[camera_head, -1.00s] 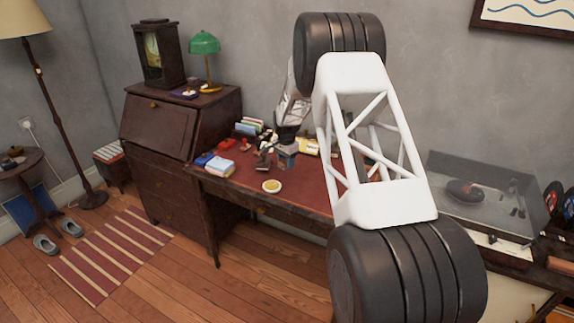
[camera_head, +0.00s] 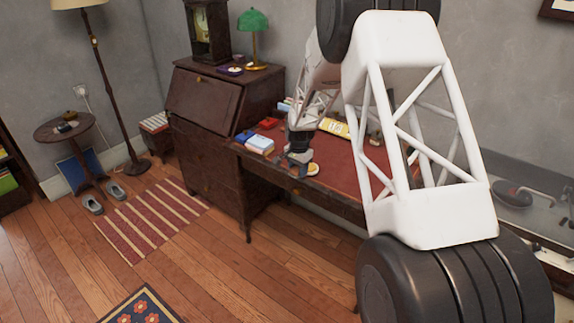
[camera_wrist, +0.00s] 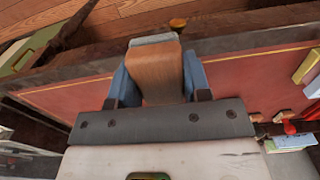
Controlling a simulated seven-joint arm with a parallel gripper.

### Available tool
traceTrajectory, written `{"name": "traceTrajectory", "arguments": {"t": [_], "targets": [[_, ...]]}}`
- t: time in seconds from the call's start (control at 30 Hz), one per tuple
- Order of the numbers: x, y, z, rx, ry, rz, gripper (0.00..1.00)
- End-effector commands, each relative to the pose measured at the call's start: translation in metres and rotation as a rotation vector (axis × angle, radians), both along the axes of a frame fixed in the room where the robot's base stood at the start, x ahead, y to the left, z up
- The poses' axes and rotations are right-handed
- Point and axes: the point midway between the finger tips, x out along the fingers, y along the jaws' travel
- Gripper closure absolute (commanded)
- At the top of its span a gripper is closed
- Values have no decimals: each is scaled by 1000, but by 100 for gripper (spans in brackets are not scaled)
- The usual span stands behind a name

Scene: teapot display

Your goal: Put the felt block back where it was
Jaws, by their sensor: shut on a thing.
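My gripper (camera_head: 299,160) hangs over the front left part of the red-topped desk (camera_head: 345,172), near its front edge. In the wrist view its blue fingers (camera_wrist: 155,80) are shut on a brown wooden block with a grey layer at its far end, the felt block (camera_wrist: 156,68). The block sticks out past the fingertips toward the desk's front edge. I cannot tell whether it touches the desk. In the head view the block is too small to tell from the fingers.
Books (camera_head: 259,145) lie to the left, beside the dark bureau (camera_head: 205,130). A yellow item (camera_head: 334,127) lies behind. My arm hides the desk's right part.

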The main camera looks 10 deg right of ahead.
Motion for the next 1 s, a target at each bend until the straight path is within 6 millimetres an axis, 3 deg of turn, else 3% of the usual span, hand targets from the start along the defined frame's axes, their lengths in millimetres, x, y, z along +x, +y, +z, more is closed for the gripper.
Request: {"name": "traceTrajectory", "arguments": {"t": [0.2, 0.57, 0.77, 1.0], "targets": [[-18, 17, -3, 0, -1, 37, 82], [-19, 18, -4, 0, -1, 40, 82], [-11, 18, -5, 0, -1, 40, 82], [16, 19, -8, 0, 0, 40, 82]]}}
